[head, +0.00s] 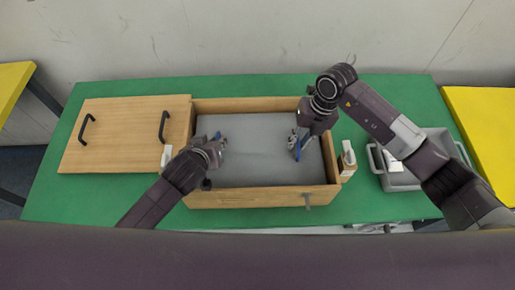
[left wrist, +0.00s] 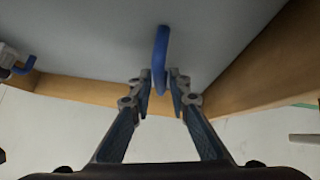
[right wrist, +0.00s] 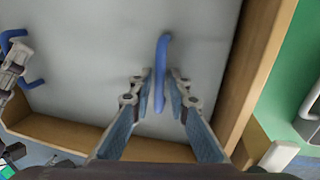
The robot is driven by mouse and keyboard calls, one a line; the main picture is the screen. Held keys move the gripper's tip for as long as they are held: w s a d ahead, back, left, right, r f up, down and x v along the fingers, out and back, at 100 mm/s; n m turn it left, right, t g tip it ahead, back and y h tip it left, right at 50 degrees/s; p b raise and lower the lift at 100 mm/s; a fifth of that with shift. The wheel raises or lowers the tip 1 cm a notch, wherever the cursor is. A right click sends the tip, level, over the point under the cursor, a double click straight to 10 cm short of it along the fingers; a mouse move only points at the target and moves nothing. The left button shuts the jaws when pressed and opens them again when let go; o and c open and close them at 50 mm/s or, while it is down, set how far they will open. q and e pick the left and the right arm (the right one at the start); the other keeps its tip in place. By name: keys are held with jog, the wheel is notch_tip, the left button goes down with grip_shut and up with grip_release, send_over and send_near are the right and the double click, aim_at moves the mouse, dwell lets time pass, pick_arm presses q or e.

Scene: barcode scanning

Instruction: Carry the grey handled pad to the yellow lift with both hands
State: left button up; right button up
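The grey pad (head: 258,150) lies flat inside a shallow wooden box on the green table. It has a blue handle near each side. In the left wrist view one blue handle (left wrist: 161,50) reaches between the fingertips of my left gripper (left wrist: 160,80). In the right wrist view the other blue handle (right wrist: 161,70) stands between the fingertips of my right gripper (right wrist: 161,82). Both grippers are open, with narrow gaps beside the handles. In the head view my left gripper (head: 219,143) and right gripper (head: 297,143) are over the pad's opposite sides. Yellow surfaces stand at the left (head: 12,85) and right (head: 485,130); which is the lift I cannot tell.
The wooden box's (head: 255,198) walls surround the pad. A wooden panel (head: 120,135) with two black handles lies at left. A grey tray (head: 400,182) sits at right. Small white items stand beside the box at left (head: 166,156) and right (head: 347,155).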

pick_arm(q)
jog(key=shift+w+f, duration=0.1)
jog(key=shift+w, duration=0.05)
pick_arm(e)
jog(key=shift+f, duration=0.15)
pick_arm(q)
grip_shut()
pick_arm(e)
grip_shut()
